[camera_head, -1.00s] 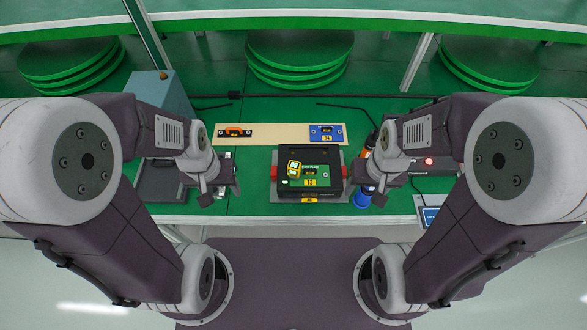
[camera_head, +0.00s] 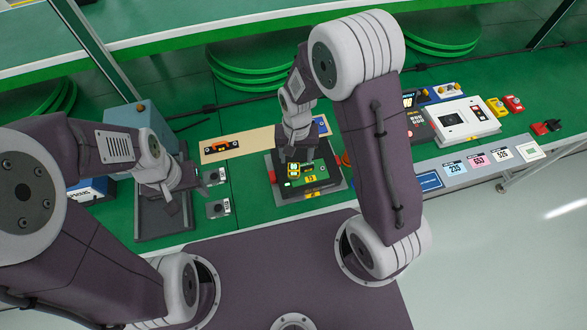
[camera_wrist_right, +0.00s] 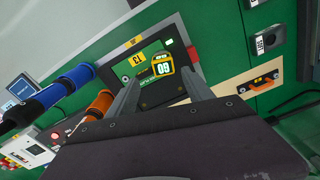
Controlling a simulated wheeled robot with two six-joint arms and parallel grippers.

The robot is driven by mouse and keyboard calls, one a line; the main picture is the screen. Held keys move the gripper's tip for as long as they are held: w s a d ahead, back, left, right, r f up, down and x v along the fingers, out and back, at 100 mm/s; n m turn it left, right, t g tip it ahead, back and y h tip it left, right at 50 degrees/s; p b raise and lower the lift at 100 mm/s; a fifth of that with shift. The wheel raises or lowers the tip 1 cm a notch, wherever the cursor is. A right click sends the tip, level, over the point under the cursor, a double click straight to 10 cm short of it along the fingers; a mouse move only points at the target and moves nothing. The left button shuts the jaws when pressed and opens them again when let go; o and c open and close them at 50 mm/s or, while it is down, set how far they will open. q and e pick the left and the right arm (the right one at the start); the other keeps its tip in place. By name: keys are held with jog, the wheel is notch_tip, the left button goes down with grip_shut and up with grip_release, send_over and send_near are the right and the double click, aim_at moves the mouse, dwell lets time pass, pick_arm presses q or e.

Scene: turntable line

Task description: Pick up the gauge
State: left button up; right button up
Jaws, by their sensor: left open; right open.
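The gauge looks to be the small yellow and black block (camera_head: 294,170), marked 09 in the right wrist view (camera_wrist_right: 161,67). It rests on a green board (camera_head: 318,176) in a black fixture (camera_head: 333,187). My right gripper (camera_head: 296,152) is open above the fixture, partly covering the gauge's far side in the head view. In the right wrist view its two fingers (camera_wrist_right: 160,78) are spread on either side of the gauge, with nothing held; I cannot tell the exact gap. My left gripper (camera_head: 172,202) is open and empty over the left of the bench.
Blue (camera_wrist_right: 66,80) and orange (camera_wrist_right: 98,106) handled tools stand beside the fixture. A white device (camera_head: 462,119) is further right.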

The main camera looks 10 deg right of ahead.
aim_at(294, 166)
jog(key=shift+w+a+f, duration=0.2)
jog(key=shift+a+f, duration=0.1)
jog(key=shift+f, duration=0.4)
jog(key=f, duration=0.2)
jog(key=s+f, duration=0.1)
jog(key=f, duration=0.1)
jog(key=shift+f+p, duration=0.3)
jog(key=shift+p, duration=0.05)
jog(key=shift+w+a+f, duration=0.15)
jog(key=shift+f, duration=0.15)
grip_shut()
